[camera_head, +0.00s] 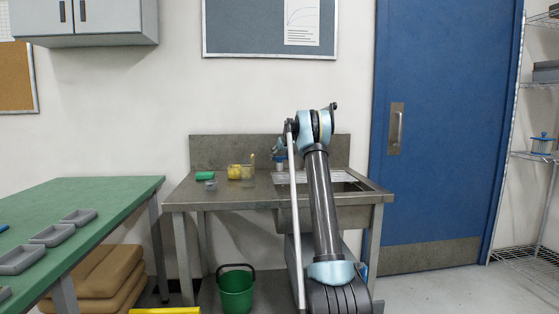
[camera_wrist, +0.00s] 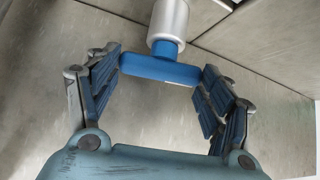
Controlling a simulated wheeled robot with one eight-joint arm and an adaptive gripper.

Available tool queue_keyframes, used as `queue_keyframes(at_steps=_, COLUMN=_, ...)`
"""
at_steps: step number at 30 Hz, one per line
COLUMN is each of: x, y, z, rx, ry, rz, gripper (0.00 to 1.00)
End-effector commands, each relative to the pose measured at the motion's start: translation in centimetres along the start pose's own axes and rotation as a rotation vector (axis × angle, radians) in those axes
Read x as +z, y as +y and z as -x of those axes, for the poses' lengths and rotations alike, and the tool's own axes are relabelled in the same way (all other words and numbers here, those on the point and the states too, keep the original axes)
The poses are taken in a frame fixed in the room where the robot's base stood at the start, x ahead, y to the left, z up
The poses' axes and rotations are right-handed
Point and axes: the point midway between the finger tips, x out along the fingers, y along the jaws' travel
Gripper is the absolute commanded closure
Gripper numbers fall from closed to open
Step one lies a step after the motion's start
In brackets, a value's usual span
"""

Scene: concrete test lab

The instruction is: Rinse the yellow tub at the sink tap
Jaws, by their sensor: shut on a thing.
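The yellow tub (camera_head: 234,172) stands on the steel counter left of the sink, clear of my gripper. The sink basin (camera_head: 346,187) lies to the right, partly hidden by my arm. My gripper (camera_head: 278,156) is at the back of the sink unit. In the wrist view, my gripper (camera_wrist: 162,66) is shut on a blue crossbar handle (camera_wrist: 150,67), with one finger at each end. The handle joins a silver cylinder (camera_wrist: 170,20), which looks like part of the tap. I cannot see a spout or any water.
The counter's front left (camera_head: 215,199) is bare. A green bench (camera_head: 110,190) with grey trays is left; a green bucket (camera_head: 236,292) is below.

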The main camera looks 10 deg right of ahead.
Motion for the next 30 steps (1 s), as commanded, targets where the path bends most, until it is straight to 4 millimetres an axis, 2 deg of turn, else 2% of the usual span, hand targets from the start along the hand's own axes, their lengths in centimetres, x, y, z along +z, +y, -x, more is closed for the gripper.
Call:
queue_keyframes(at_steps=15, x=0.05, y=0.13, z=-0.01, rx=-0.041, ry=0.0, rz=0.042, gripper=0.51)
queue_keyframes(at_steps=16, x=0.05, y=0.13, z=-0.01, rx=-0.041, ry=0.0, rz=0.042, gripper=0.22)
queue_keyframes(at_steps=18, x=0.05, y=0.13, z=-0.01, rx=-0.041, ry=0.0, rz=0.042, gripper=0.07)
queue_keyframes(at_steps=30, x=0.01, y=0.09, z=0.04, rx=-0.041, ry=0.001, rz=0.042, gripper=0.07)
